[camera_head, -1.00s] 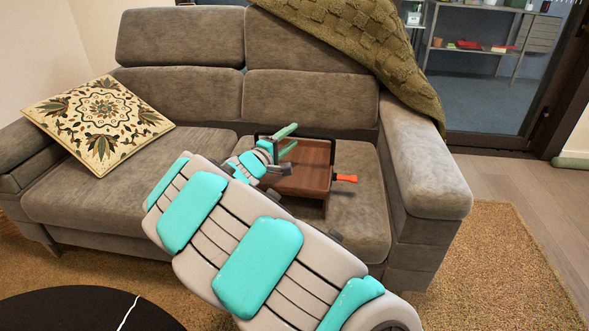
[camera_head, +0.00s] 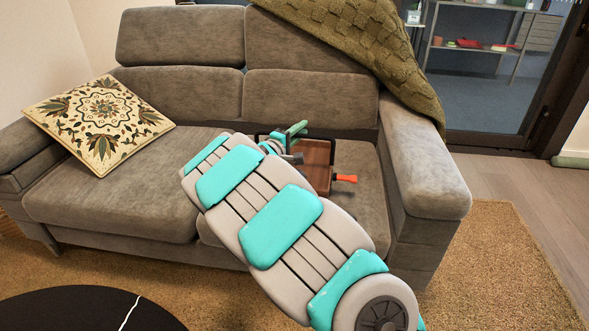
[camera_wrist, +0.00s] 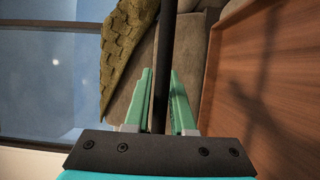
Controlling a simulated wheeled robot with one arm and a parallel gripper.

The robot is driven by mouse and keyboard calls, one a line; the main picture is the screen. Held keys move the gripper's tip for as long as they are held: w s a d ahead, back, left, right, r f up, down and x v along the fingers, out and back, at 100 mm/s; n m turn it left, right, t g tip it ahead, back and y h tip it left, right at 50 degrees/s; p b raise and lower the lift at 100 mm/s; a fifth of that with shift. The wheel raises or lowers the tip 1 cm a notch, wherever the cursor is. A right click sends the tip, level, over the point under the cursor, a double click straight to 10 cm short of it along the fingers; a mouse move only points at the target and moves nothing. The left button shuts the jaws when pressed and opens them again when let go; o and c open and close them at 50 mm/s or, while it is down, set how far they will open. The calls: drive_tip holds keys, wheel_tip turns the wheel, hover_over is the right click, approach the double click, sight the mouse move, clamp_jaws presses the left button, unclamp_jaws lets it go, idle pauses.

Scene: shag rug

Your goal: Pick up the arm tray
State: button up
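The arm tray (camera_head: 317,168) is a brown wooden tray with dark edges, lying on the right sofa seat. My arm hides much of its left side in the head view. Its wooden surface (camera_wrist: 272,95) fills the right of the wrist view. A black bar (camera_wrist: 164,40), which looks like the tray's handle, runs down between the green fingers of my gripper (camera_wrist: 161,72). My gripper is open, with a finger on each side of the bar and a gap visible.
The grey sofa (camera_head: 110,205) has an armrest (camera_head: 430,180) close right of the tray. An orange-handled item (camera_head: 345,178) sticks out at the tray's right edge. A green blanket (camera_head: 360,45) drapes the backrest; a patterned cushion (camera_head: 98,122) lies left. A dark round table (camera_head: 80,310) stands front left.

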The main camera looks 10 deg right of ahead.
clamp_jaws()
drive_tip(key=shift+r, duration=0.1)
idle(0.8)
